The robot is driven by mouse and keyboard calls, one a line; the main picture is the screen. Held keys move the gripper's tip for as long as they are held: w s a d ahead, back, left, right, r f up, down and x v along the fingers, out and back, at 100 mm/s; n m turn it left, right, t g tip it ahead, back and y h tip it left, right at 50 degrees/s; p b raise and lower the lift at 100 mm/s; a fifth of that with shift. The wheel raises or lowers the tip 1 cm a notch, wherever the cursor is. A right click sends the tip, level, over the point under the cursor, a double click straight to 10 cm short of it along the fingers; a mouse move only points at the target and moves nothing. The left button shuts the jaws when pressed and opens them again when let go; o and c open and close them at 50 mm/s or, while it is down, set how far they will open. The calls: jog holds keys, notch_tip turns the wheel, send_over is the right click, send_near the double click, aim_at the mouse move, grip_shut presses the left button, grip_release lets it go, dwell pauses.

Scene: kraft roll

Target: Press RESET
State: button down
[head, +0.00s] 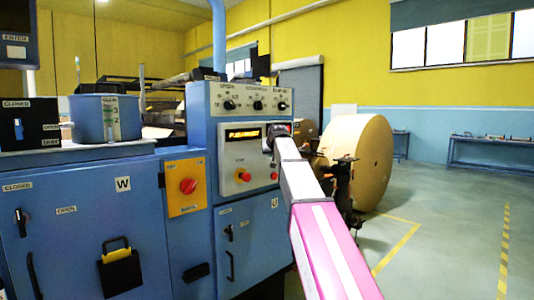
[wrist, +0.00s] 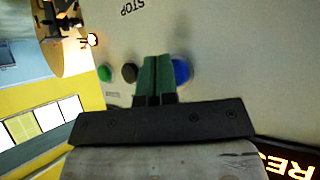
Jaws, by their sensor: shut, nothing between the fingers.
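The control panel (head: 230,155) is a pale plate on a blue cabinet, with a lit amber display (head: 244,134). In the wrist view the display (wrist: 287,163) shows letters beginning "RES". That view also shows a green button (wrist: 104,73), a black button (wrist: 129,72) and a blue button (wrist: 181,72) in a row. My gripper (wrist: 154,60) is shut and empty, its green fingertips between the black and blue buttons. Whether they touch the panel, or hide another button, I cannot tell. No RESET label on a button is readable. In the head view my gripper (head: 270,140) is at the panel's upper right.
A red knob (head: 244,176) is on the panel, and a red button (head: 188,186) on an orange plate to its left. Above is a row of black knobs (head: 257,105). A large kraft roll (head: 365,160) stands right of my arm. Open floor (head: 450,220) lies at right.

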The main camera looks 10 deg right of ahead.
jog(key=shift+w+a, duration=0.1)
jog(key=shift+w, duration=0.1)
dwell(0.5)
jog(key=shift+s+d, duration=0.45)
jog(key=shift+s, duration=0.3)
jog(key=s+d, duration=0.1)
jog(key=s, duration=0.1)
jog(key=s+d, duration=0.2)
dwell(0.4)
dwell(0.3)
